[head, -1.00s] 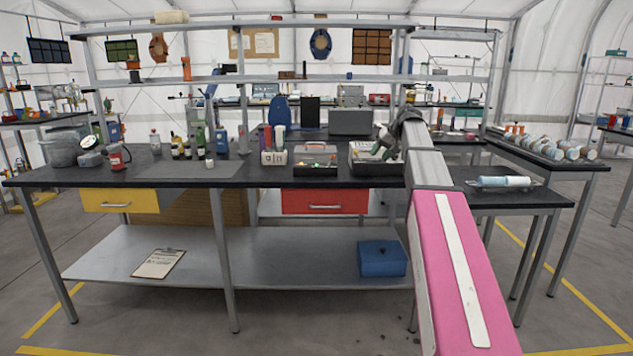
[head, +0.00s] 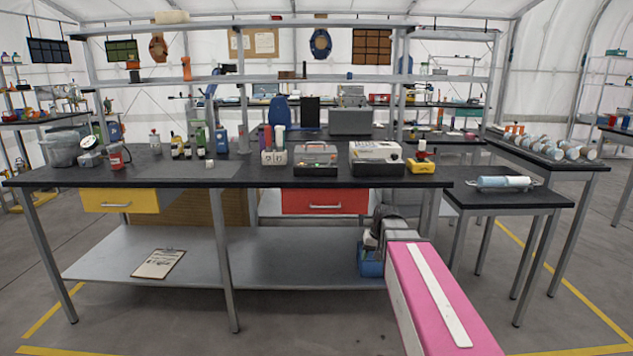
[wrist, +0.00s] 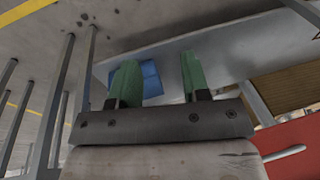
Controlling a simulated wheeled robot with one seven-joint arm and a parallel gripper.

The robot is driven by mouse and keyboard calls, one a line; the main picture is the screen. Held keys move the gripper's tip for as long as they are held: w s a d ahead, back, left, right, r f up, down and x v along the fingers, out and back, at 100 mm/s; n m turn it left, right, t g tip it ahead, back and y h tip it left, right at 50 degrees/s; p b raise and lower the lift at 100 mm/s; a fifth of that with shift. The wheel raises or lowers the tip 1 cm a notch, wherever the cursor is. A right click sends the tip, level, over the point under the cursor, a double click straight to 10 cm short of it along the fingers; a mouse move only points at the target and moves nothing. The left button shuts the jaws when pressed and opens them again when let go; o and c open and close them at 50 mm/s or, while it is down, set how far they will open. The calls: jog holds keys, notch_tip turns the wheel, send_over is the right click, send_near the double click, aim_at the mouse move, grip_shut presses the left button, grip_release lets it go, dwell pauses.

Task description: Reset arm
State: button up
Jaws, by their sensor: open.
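My arm is the pink and grey one at the lower right of the head view. My gripper shows in the wrist view (wrist: 158,80), its two green fingers wide apart with nothing between them. In the head view its end is below the tabletop, in front of the right part of the lower shelf (head: 290,262); the fingers there are largely hidden behind the wrist. A blue box (head: 371,268) on that shelf is partly covered by my arm. The box also shows in the wrist view (wrist: 151,78), beyond the fingers.
The black workbench (head: 240,178) has a yellow drawer (head: 120,200) and a red drawer (head: 325,201) under its top. Several devices stand on it, including a white-topped box (head: 376,158) and a yellow item (head: 421,166). A clipboard (head: 158,263) lies on the lower shelf. Floor in front is clear.

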jog(key=s+f+g+h, duration=0.1)
jog(key=s+f+h, duration=0.1)
jog(key=s+f, duration=0.9)
jog(key=s, duration=0.4)
jog(key=shift+a, duration=0.35)
